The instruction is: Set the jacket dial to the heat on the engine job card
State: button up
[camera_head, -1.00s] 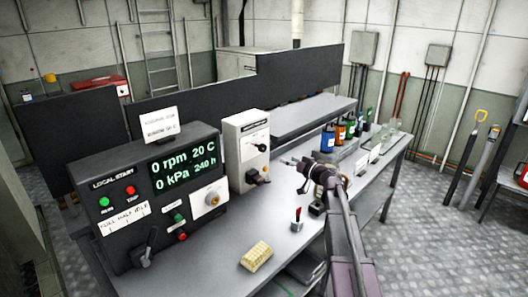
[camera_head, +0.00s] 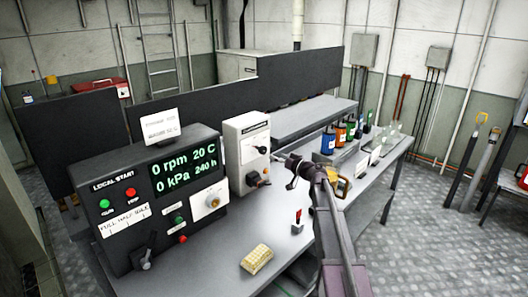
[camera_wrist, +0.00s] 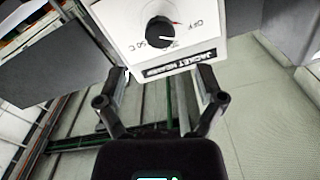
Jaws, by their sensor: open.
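The jacket heater dial is a black knob (camera_wrist: 160,31) on a white box (camera_wrist: 207,48). In the wrist view, scale marks, OFF and a C figure surround it; I cannot tell its setting. In the head view, the white box (camera_head: 233,150) stands right of the dark console, with the knob (camera_head: 262,150) on its front. A white card (camera_head: 160,126) stands on the console; its small text is unreadable. My gripper (camera_wrist: 160,76) is open and empty, its fingers apart below the knob in the wrist view. In the head view, my gripper (camera_head: 285,168) is right of the box, apart from it.
The dark console (camera_head: 120,215) has a green display, buttons, a lever and another dial on a pale plate (camera_head: 208,201). Several coloured containers (camera_head: 340,133) stand farther back right.

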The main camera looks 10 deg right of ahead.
aim_at(265, 151)
jog(key=x, duration=0.8)
jog(key=c, duration=1.1)
